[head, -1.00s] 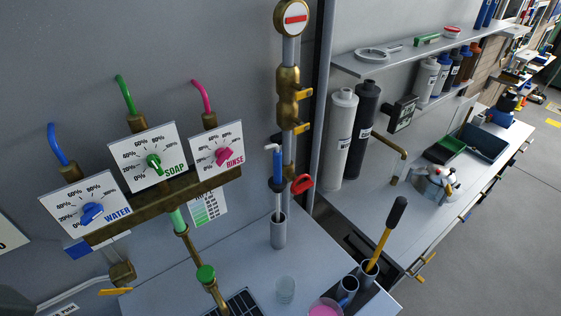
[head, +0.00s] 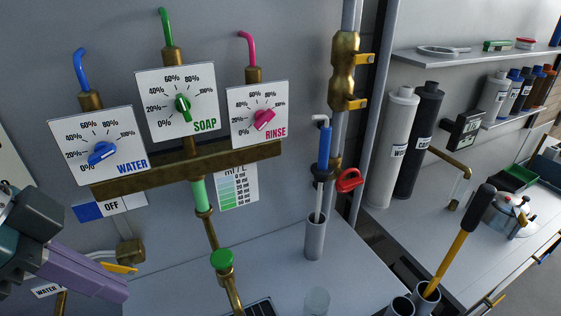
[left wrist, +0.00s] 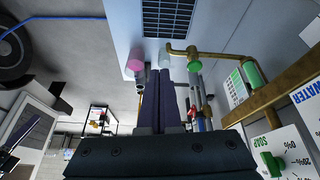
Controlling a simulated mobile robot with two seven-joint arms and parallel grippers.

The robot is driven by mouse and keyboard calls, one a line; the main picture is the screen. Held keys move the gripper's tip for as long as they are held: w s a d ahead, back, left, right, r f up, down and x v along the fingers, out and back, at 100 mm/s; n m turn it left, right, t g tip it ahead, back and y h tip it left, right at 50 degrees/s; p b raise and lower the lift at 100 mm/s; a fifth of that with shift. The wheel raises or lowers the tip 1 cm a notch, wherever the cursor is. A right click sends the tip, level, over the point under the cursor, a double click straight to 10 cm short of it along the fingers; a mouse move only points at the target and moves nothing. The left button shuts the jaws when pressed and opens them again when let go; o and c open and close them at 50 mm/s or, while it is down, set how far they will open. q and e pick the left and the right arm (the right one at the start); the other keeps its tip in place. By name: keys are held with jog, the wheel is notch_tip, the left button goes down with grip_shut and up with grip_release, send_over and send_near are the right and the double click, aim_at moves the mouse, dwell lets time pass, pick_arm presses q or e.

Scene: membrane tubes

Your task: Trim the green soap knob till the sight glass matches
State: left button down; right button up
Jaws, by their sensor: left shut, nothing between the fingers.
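The green soap knob (head: 182,104) sits on the middle white dial plate marked SOAP, its handle nearly upright; it also shows at the lower right in the left wrist view (left wrist: 272,163). The sight glass (head: 200,194), a green-filled tube, hangs below the brass manifold; it also shows in the left wrist view (left wrist: 252,73). A green-shaded colour chart (head: 238,189) hangs just right of it. My left gripper (head: 122,290), with purple fingers, is shut and empty at the lower left, below the WATER dial and apart from the knob. My right gripper is not in view.
The blue WATER knob (head: 102,152) and pink RINSE knob (head: 264,119) flank the soap dial. A blue-handled tool stands in a grey holder (head: 314,237) to the right. Open space lies before the dials.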

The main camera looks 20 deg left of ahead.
pick_arm(q)
jog(key=w+a+f+m+t+h+b, duration=0.1)
jog(key=w+a+f+b, duration=0.35)
jog(key=b, duration=0.25)
jog(key=w+r+m+t+h+b, duration=0.1)
jog(key=w+r+b, duration=0.2)
jog(key=w+b, duration=0.2)
jog(key=shift+w+r+t+h, duration=0.15)
jog(key=shift+w+t+h, duration=0.05)
jog(key=shift+t+h, duration=0.2)
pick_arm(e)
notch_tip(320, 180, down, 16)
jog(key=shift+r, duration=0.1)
pick_arm(q)
send_over(228, 255)
jog(key=s+a, duration=0.2)
jog(key=f, duration=0.7)
jog(key=shift+d+b, duration=0.2)
jog(key=shift+b, duration=0.2)
jog(key=f, duration=0.3)
jog(key=shift+s+a+f, duration=0.2)
jog(key=shift+f, duration=0.45)
